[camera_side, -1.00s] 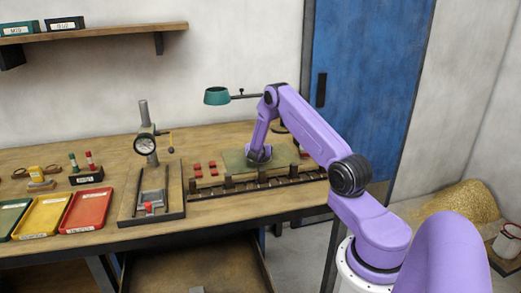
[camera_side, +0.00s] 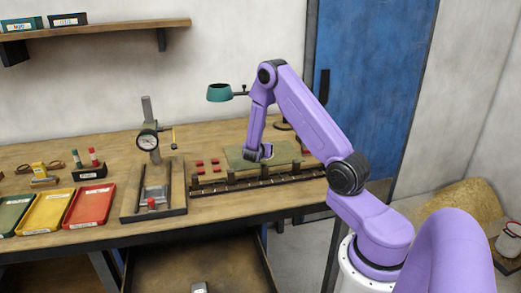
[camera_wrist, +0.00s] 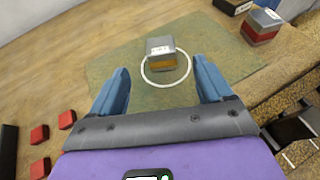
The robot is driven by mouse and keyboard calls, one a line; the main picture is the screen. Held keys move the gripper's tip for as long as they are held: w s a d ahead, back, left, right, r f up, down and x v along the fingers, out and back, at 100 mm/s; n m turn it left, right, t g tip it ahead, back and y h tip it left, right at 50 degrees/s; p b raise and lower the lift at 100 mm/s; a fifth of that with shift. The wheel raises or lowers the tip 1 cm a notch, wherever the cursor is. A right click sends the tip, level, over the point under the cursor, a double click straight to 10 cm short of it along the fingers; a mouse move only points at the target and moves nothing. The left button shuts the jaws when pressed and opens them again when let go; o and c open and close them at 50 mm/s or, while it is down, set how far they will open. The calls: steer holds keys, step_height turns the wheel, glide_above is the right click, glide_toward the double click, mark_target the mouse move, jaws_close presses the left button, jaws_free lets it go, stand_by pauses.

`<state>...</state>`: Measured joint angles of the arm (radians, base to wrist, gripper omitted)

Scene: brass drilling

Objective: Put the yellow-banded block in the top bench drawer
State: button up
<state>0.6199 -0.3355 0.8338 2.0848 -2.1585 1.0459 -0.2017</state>
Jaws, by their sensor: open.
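A grey block with a yellow-orange band (camera_wrist: 161,60) and a small white label sits on the green mat (camera_wrist: 115,65) in the wrist view. A thin white ring (camera_wrist: 143,72) shows around its near side. My gripper (camera_wrist: 161,84) is open, its two blue fingers apart on either side of and short of the block, with nothing between them. In the side view my gripper (camera_side: 265,153) is low over the green mat (camera_side: 235,158), and I cannot make out the block there. An open drawer (camera_side: 180,265) shows below the bench front, with a small grey thing (camera_side: 200,288) inside.
A red-banded grey block (camera_wrist: 262,27) stands beyond the mat, near a dark box (camera_wrist: 232,4). Several red pieces (camera_wrist: 39,133) lie left of the mat. A slotted rail (camera_side: 255,184) runs along the bench front. A gauge stand (camera_side: 148,145) and coloured trays (camera_side: 45,212) are left.

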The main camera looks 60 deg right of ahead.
steer(key=s+a+r+m+g+y, duration=0.1)
steer(key=s+a+r+m, duration=0.15)
steer(key=a, duration=0.45)
steer(key=s+a+r+m+y, duration=0.2)
steer(key=s+a+r, duration=0.1)
steer(key=a, duration=0.4)
steer(key=s+a+r+m+g+y, duration=0.1)
steer(key=s+a+r+m, duration=0.2)
steer(key=a, duration=0.5)
steer(key=s+a+r+m+g+y, duration=0.1)
steer(key=s+a+y, duration=0.3)
steer(key=s+a, duration=0.4)
steer(key=s+a+r+m+g+y, duration=0.1)
steer(key=s+a+g+y, duration=0.1)
steer(key=s+a+y, duration=0.3)
steer(key=s+a, duration=0.4)
steer(key=s, duration=0.6)
steer(key=shift+s+r, duration=0.15)
steer(key=shift+s, duration=0.2)
steer(key=shift+w+m, duration=0.15)
steer(key=shift+m, duration=0.2)
